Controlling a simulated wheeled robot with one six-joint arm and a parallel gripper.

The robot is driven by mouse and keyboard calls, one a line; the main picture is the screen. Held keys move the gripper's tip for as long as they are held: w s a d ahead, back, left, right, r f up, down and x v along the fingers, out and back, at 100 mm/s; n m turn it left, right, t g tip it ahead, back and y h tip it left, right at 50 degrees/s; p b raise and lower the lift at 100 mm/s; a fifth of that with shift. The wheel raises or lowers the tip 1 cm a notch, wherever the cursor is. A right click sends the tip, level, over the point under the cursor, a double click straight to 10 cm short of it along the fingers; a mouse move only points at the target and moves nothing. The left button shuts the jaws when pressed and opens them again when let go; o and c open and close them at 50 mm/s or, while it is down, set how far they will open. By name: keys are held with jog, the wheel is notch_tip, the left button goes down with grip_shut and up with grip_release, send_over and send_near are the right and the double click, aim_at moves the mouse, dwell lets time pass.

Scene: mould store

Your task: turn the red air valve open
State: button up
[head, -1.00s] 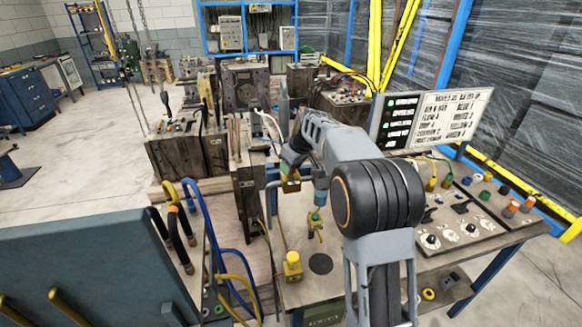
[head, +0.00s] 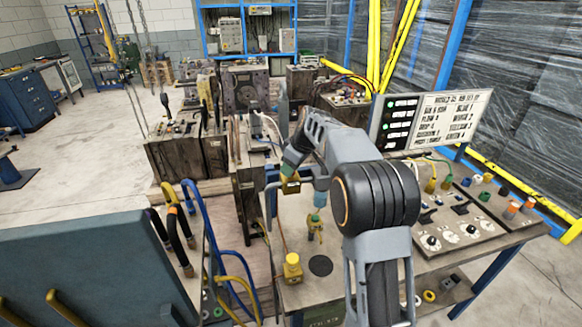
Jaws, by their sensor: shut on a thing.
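My gripper (head: 315,233) points down over the bench at the middle of the head view, beyond the bend of my arm. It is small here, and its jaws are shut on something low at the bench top. I take this to be the red air valve, but no red handle shows clearly; the jaws and distance hide it. Which way the valve is turned cannot be told.
Blue and yellow hoses (head: 215,235) loop at the left. A control panel (head: 455,225) and sign board (head: 432,118) stand right. Dark mould blocks (head: 178,150) stand behind.

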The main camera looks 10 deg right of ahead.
jog(key=o, duration=0.9)
jog(key=shift+r, duration=0.1)
jog(key=v, duration=1.3)
jog(key=shift+s+d+r, duration=0.2)
jog(key=shift+s, duration=0.05)
